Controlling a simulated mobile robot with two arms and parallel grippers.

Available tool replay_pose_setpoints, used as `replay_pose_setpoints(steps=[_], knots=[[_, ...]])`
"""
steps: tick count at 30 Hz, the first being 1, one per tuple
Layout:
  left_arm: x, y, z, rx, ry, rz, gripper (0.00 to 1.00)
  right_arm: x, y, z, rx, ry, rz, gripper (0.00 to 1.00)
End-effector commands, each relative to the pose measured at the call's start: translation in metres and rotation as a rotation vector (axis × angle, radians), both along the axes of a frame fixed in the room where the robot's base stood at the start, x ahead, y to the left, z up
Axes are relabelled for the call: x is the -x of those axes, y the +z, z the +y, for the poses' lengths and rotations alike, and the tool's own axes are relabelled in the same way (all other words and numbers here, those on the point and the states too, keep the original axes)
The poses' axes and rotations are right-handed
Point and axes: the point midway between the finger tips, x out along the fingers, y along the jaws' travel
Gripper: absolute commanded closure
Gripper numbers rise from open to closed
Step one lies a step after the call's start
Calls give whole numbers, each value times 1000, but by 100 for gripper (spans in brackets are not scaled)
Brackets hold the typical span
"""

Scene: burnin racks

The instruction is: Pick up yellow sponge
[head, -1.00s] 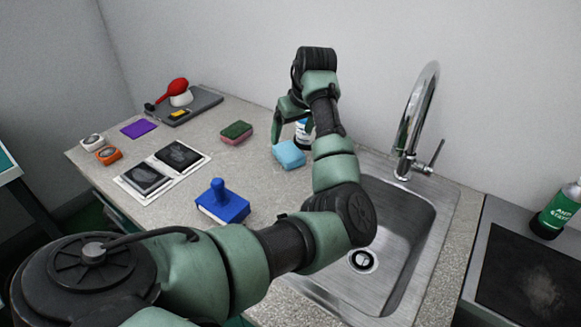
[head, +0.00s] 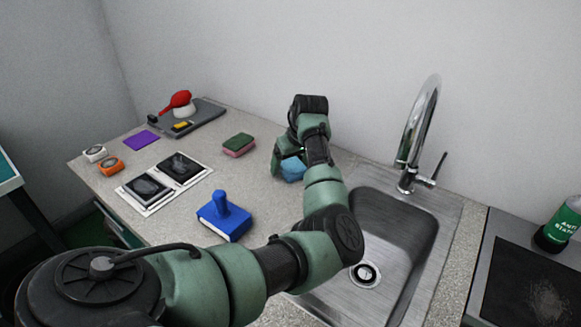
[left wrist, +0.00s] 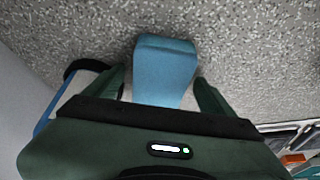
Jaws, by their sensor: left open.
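No clearly yellow sponge shows. A light blue sponge-like block (head: 292,171) lies on the counter left of the sink, partly hidden by my left gripper (head: 289,160). In the left wrist view the blue block (left wrist: 165,65) lies between the two spread fingers of my left gripper (left wrist: 162,88), with a gap on the right side. The gripper is open and low over the counter. A green and pink sponge (head: 239,144) lies to its left. A small yellow item (head: 182,126) is on the grey tray (head: 207,115); I cannot tell what it is. My right gripper is out of view.
A blue handled block (head: 224,216) and a white mat with dark pads (head: 150,204) stand nearer. A white and blue object (left wrist: 72,93), perhaps a bottle, is close beside the left finger. The sink (head: 405,215) and faucet (head: 418,130) are to the right.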

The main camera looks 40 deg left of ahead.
Motion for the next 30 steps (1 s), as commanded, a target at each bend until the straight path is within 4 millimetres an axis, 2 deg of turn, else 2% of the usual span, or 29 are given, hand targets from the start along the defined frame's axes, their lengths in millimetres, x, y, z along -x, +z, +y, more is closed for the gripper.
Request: replay_pose_setpoints(steps=[13,14,18,20,21,22,23,30], knots=[[0,-2,0,1,-1,2,15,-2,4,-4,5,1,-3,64],[0,-2,0,1,-1,2,18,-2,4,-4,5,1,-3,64],[0,-2,0,1,-1,2,57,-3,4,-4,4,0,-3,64],[0,-2,0,1,-1,2,74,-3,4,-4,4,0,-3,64],[0,-2,0,1,-1,2,79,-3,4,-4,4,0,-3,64],[0,-2,0,1,-1,2,79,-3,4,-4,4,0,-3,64],[0,-3,0,1,-1,2,85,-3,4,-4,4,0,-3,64],[0,-3,0,1,0,0,85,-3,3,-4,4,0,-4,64]])
